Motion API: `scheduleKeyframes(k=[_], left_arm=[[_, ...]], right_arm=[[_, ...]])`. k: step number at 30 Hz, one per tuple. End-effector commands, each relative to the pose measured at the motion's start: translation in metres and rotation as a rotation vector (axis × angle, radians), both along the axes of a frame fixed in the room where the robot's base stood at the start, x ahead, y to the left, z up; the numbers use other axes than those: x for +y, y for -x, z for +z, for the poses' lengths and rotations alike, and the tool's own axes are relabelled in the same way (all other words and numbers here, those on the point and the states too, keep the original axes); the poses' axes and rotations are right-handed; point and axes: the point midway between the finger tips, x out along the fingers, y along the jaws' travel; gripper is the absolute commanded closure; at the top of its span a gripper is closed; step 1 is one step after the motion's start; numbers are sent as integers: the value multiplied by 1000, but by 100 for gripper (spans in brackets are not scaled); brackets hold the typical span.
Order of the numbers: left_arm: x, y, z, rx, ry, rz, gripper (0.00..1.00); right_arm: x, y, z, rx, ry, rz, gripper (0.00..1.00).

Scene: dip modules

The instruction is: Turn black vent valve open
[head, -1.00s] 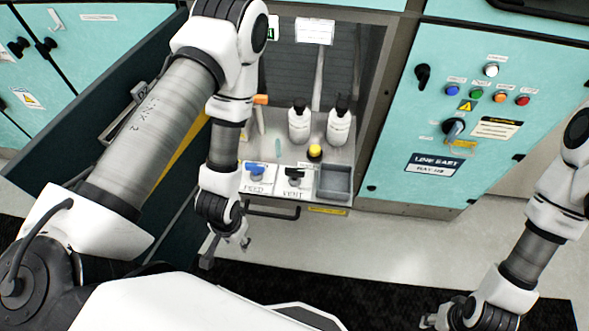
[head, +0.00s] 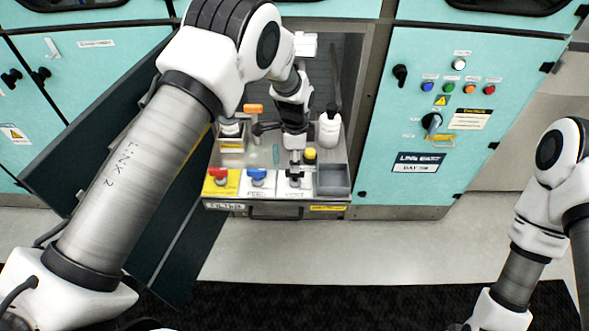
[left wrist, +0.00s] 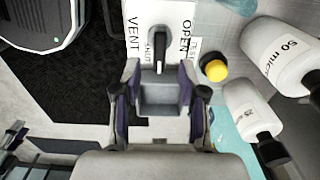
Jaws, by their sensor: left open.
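The black vent valve (head: 294,179) sits on a white plate at the front of the bench, right of the blue valve. In the left wrist view its black handle (left wrist: 158,52) runs along the picture's vertical, beside the words VENT, SHUT and OPEN. My left gripper (head: 295,157) is above and just behind the valve, pointing down. In the left wrist view my left gripper (left wrist: 158,85) is open, its fingers spread below the handle; I cannot tell whether they touch it.
A blue valve (head: 257,177) and a red valve (head: 219,176) stand left of the vent valve. A grey bin (head: 332,190) is to its right. A drawer handle (head: 275,211) is below.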

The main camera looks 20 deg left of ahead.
Motion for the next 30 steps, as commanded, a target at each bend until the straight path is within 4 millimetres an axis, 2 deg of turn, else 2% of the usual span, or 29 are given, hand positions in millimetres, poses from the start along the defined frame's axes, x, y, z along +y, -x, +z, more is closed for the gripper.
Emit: scheduleKeyframes(k=[3,6,15,16,19,30], left_arm=[[0,1,-24,2,0,-1,58],[0,1,-38,3,0,0,58],[0,0,-46,0,0,1,58],[0,0,-46,0,0,1,65],[0,0,-46,0,0,1,100],[0,1,-46,0,0,15,100]], right_arm=[[0,0,5,0,0,0,60],[0,0,6,0,0,0,60],[0,0,6,0,0,0,60],[0,0,6,0,0,0,60],[0,0,6,0,0,0,60],[0,0,5,0,0,0,60]])
